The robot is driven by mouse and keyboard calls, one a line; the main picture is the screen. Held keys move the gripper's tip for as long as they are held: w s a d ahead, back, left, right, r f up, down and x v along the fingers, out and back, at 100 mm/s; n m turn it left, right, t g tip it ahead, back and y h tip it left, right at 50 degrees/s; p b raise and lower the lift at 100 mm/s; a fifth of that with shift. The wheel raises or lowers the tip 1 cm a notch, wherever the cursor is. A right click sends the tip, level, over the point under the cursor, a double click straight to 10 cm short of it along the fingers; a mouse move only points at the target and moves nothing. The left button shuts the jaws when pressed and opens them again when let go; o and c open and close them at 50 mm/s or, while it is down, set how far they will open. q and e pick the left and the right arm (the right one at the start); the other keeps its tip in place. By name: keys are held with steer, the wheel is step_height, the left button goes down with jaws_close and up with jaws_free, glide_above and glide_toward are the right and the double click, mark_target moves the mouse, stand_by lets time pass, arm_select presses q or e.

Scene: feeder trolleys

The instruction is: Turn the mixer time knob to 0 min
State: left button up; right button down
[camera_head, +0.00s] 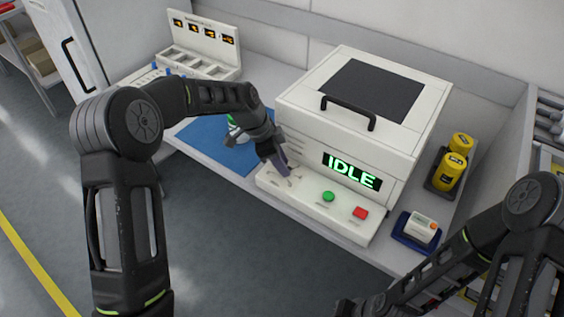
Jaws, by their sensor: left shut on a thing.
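The mixer (300,120) is a white box with a dark window in its lid, a black handle and a green "IDLE" display (351,171). Its front control panel (315,212) has a green button (328,196) and a red button (360,213). My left gripper (282,170) points down at the left end of this panel and is shut on the mixer time knob, which its fingers mostly hide. The knob's setting cannot be read. My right gripper (350,306) is low at the bottom edge, partly cut off, away from the mixer.
A blue mat (215,148) with a small white and green item lies left of the mixer. A white unit with several orange displays (203,38) stands behind. Yellow canisters (451,172) and a small device on a blue tray (420,228) are at the right.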

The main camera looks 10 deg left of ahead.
arm_select(q)
jaws_close()
